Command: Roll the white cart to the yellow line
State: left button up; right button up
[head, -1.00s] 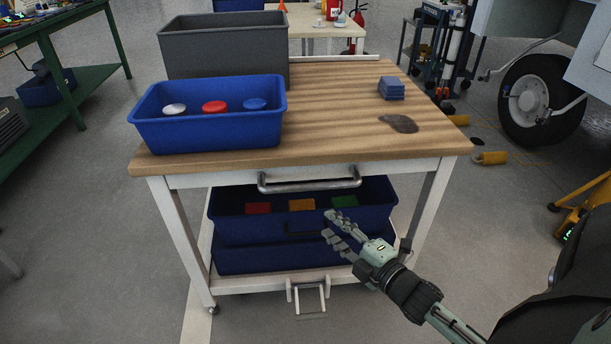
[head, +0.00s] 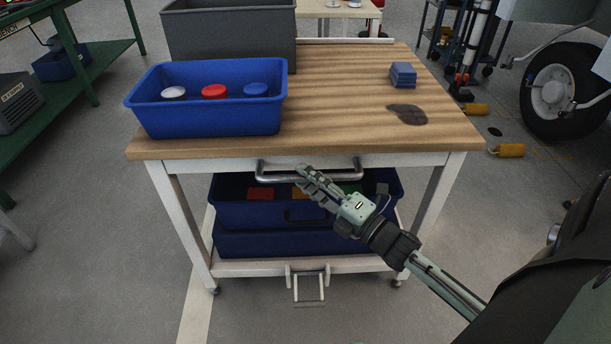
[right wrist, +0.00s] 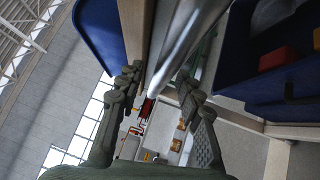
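The white cart (head: 340,115) stands in front of me, with a wooden top, white legs and small castors. Its metal bar handle (head: 275,179) runs along the near side below the top. My right gripper (head: 306,178) is at the handle, near its middle. In the right wrist view, the handle (right wrist: 183,45) runs between the open fingers of my right gripper (right wrist: 158,78), which are not closed on it. No clear yellow line shows; a pale strip (head: 195,315) lies on the floor at the cart's lower left. My left gripper is out of view.
The top carries a blue bin (head: 205,115) with round lids, a grey bin (head: 235,38), blue blocks (head: 403,75) and a dark flat patch. Blue bins fill the lower shelf. A green bench (head: 100,60) stands left, an aircraft wheel (head: 550,92) and yellow chocks (head: 507,150) right.

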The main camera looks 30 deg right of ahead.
jog(key=shift+w+a, duration=0.1)
jog(key=shift+w, duration=0.35)
jog(key=shift+r, duration=0.1)
jog(key=shift+c, duration=0.6)
grip_shut()
